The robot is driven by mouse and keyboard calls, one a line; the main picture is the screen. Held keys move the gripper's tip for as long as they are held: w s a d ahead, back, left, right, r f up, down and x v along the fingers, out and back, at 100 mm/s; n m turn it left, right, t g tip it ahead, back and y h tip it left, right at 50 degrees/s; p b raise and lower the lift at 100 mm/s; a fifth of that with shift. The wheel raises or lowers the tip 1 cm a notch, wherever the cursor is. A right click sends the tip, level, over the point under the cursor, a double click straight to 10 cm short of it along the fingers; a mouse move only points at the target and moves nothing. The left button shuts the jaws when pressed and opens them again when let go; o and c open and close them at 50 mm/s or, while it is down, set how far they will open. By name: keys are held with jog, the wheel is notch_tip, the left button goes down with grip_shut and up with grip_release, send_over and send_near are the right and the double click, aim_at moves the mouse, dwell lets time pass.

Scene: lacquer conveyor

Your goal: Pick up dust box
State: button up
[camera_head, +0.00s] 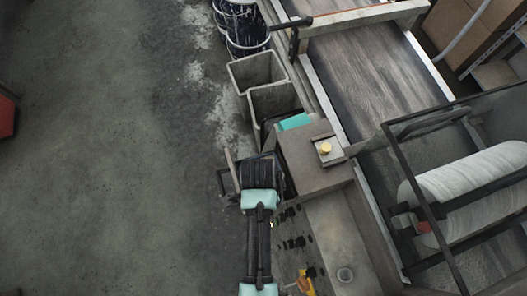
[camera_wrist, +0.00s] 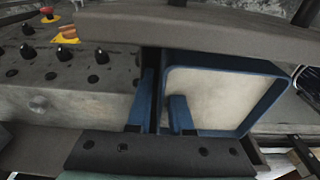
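No thing is clearly marked as the dust box. In the head view, two open-topped grey boxes, one behind (camera_head: 243,75) and one in front (camera_head: 256,108), stand against the conveyor's left side. My gripper (camera_head: 233,178) is dark and sits below them in the picture, beside the control housing and apart from the boxes. In the wrist view, a blue-rimmed frame with a pale inner face (camera_wrist: 220,100) fills the right middle, close to the dark bar at the bottom. Blue upright parts stand at its left.
The control panel (camera_wrist: 70,62) with knobs and a red button is at left in the wrist view. Dark stained buckets (camera_head: 245,42) stand behind the boxes. The conveyor belt (camera_head: 370,75) and a large pale roller (camera_head: 475,180) are right.

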jog(key=shift+f, duration=0.2)
dwell(0.3)
grip_shut()
dwell(1.4)
